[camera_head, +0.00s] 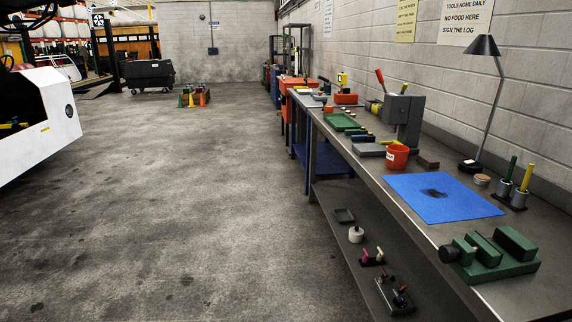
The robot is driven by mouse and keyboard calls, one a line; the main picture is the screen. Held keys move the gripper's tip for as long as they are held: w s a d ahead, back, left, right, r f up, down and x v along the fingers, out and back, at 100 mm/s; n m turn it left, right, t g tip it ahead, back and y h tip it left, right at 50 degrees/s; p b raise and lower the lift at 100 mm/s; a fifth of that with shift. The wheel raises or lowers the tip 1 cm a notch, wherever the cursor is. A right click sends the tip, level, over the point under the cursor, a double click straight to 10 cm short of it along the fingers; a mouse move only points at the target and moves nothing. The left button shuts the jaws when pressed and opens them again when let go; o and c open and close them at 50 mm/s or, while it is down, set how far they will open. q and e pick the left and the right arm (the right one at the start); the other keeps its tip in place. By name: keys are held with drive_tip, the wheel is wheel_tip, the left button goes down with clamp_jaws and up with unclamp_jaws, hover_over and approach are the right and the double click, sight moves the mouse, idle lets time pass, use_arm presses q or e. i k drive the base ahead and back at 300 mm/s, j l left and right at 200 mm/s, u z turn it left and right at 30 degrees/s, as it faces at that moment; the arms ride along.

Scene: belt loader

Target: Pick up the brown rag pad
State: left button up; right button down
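A small dark brown block-like pad (428,162) lies on the grey workbench (350,172) at the right, just right of a red bucket (397,156). It looks like the brown rag pad, but it is small here and its texture cannot be made out. It lies flat, behind the blue mat (440,197), with nothing on top of it. Neither of my grippers shows in the view.
A lamp (482,48), a round tin (482,180), holders with green and yellow handles (519,190) and a green vise (490,256) stand on the bench. A lower shelf (345,240) holds small items. Open concrete floor (180,190) lies left of the bench.

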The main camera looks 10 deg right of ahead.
sight(430, 162)
drive_tip(key=i+z, duration=0.15)
drive_tip(key=i, duration=0.35)
drive_tip(key=i+j+z, duration=0.2)
drive_tip(key=i, duration=0.25)
drive_tip(key=i+j+z, duration=0.15)
drive_tip(key=i, duration=0.3)
drive_tip(key=i+l, duration=0.05)
